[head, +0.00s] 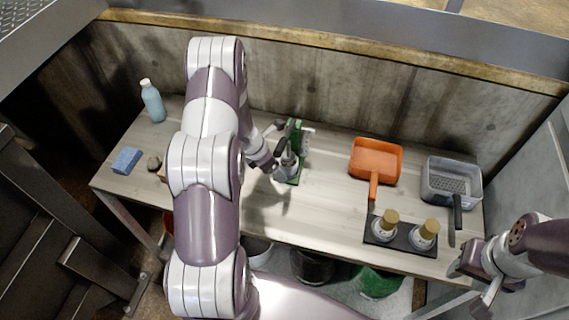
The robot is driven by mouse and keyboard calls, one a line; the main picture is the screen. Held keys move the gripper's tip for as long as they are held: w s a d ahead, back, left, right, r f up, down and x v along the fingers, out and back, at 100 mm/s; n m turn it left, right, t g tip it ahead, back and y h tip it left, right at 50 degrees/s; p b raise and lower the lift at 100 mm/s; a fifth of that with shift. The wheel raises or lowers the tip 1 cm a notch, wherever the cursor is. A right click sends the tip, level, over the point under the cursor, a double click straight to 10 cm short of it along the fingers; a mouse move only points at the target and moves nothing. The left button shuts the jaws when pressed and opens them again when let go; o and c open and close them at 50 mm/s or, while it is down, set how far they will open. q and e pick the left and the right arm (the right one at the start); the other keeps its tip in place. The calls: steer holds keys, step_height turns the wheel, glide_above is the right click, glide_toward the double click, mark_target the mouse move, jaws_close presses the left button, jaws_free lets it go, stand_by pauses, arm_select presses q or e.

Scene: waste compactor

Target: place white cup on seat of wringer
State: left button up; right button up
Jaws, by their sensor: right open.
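A green wringer (296,150) stands near the back middle of the table, with grey and white parts on it. My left arm reaches across the table, and my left gripper (277,164) is at the wringer's left side. Its fingers are small and partly hidden, so I cannot tell whether they hold anything. A small greyish-white shape at the wringer is too unclear to name as the white cup. Two white vessels with tan tops (384,226) (426,235) stand on a black tray (400,244) at the front right. My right gripper (472,287) is open and empty beyond the table's front right corner.
An orange dustpan-like scoop (376,158) and a grey basket (451,180) with a dark handle lie at the right. A blue bottle (153,104), blue sponge (126,160) and small stone-like object (154,163) are at the left. Buckets stand below. The table's centre (325,195) is clear.

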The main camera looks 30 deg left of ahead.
arm_select(q)
steer(key=s+a, duration=0.1)
steer(key=s, duration=0.1)
steer(key=s+a+b, duration=0.1)
steer(key=s, duration=0.1)
steer(key=s+a, duration=0.2)
steer(key=shift+s+a+r+b, duration=0.1)
steer(key=shift+s+b, duration=0.15)
steer(key=shift+b, duration=0.15)
